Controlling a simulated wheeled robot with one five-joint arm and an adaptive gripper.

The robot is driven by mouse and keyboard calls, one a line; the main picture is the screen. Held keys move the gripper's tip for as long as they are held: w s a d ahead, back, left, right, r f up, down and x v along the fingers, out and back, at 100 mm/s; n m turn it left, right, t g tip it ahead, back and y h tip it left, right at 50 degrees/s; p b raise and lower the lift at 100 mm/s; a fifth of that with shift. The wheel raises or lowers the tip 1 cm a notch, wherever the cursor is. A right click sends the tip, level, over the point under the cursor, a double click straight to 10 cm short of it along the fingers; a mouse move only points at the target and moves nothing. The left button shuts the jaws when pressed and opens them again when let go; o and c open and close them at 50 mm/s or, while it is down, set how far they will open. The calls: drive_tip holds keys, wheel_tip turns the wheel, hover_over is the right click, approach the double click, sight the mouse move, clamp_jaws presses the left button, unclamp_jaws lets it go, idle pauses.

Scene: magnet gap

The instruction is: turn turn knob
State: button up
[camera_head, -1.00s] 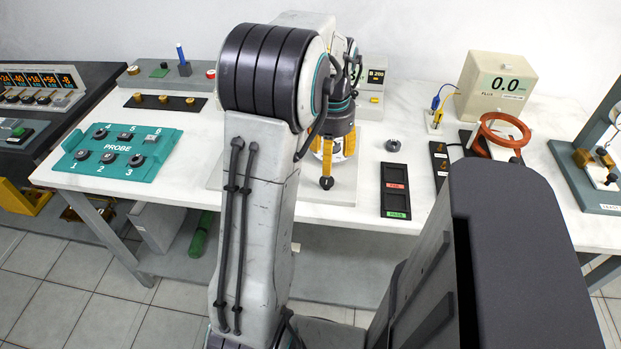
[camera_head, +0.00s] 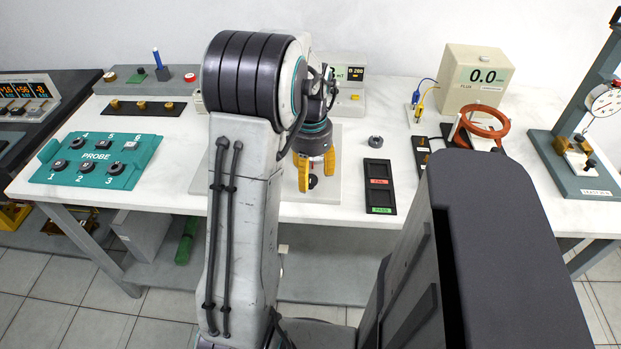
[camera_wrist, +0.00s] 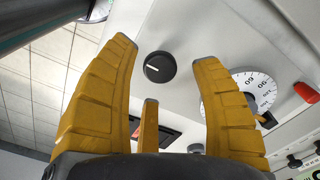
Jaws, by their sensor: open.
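The round black knob (camera_wrist: 159,67) with a white pointer line sits on a pale grey panel. In the wrist view it shows between the yellow fingers of my gripper (camera_wrist: 164,52), nearer the left finger, with a visible gap on both sides. In the head view my gripper (camera_head: 316,178) points down over the panel at the bench's front, its fingers spread. A dark knob (camera_head: 313,182) partly shows between them there. My gripper is open and holds nothing. Whether the fingertips are level with the knob I cannot tell.
A white dial (camera_wrist: 252,92) and a red part (camera_wrist: 306,92) lie right of the knob. A black tray (camera_head: 379,187) with red and green labels and a dark ring (camera_head: 376,142) lie right of my gripper. The teal probe box (camera_head: 98,160) is at the left. Bench is clear between.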

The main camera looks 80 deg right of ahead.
drive_tip(key=shift+f, duration=1)
drive_tip(key=shift+c, duration=0.3)
clamp_jaws()
